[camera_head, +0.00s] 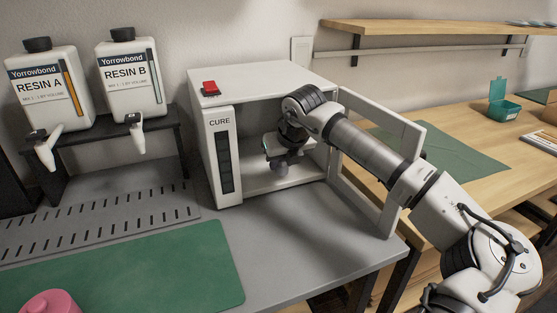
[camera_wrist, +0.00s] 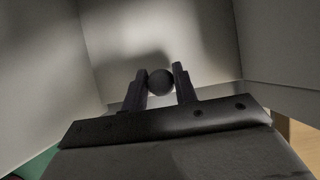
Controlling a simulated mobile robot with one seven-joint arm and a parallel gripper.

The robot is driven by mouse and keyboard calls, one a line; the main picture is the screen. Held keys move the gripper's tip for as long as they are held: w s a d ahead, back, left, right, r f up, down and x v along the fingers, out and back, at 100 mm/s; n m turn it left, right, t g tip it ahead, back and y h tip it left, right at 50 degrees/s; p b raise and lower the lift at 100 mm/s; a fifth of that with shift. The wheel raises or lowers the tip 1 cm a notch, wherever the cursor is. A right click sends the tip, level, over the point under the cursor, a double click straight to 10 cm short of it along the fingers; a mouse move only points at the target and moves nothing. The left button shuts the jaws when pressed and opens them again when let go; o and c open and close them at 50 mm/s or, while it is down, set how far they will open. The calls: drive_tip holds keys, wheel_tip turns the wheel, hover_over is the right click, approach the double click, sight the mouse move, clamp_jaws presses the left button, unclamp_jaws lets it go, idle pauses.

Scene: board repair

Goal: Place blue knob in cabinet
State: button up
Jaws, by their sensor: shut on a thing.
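The white cabinet (camera_head: 262,75) marked CURE stands on the grey bench with its door (camera_head: 378,118) swung open to the right. My arm reaches through the opening, and my gripper (camera_head: 281,165) is inside the cabinet, above its floor. In the wrist view my gripper (camera_wrist: 160,85) is shut on a round knob (camera_wrist: 160,82), held between the two fingertips. The knob looks dark grey in the shade, so its blue colour cannot be told. In the head view I cannot make out the knob clearly. The cabinet's inner walls surround the gripper in the wrist view.
A red switch (camera_head: 210,88) is on the cabinet top. Resin A (camera_head: 44,88) and Resin B (camera_head: 131,80) bottles stand on a dark rack to the left. A green mat (camera_head: 130,268) and a pink object (camera_head: 50,303) are in front. The open door is close beside my arm.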

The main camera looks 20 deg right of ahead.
drive_tip(key=shift+w+a+f, duration=0.1)
drive_tip(key=shift+w+f, duration=0.15)
drive_tip(key=shift+w, duration=0.35)
drive_tip(key=shift+w+f, duration=0.2)
drive_tip(key=shift+w, duration=0.35)
drive_tip(key=shift+f, duration=0.3)
drive_tip(key=shift+f, duration=0.1)
drive_tip(key=shift+f, duration=0.15)
drive_tip(key=o, duration=0.9)
drive_tip(key=shift+o, duration=0.2)
drive_tip(key=shift+s, duration=0.1)
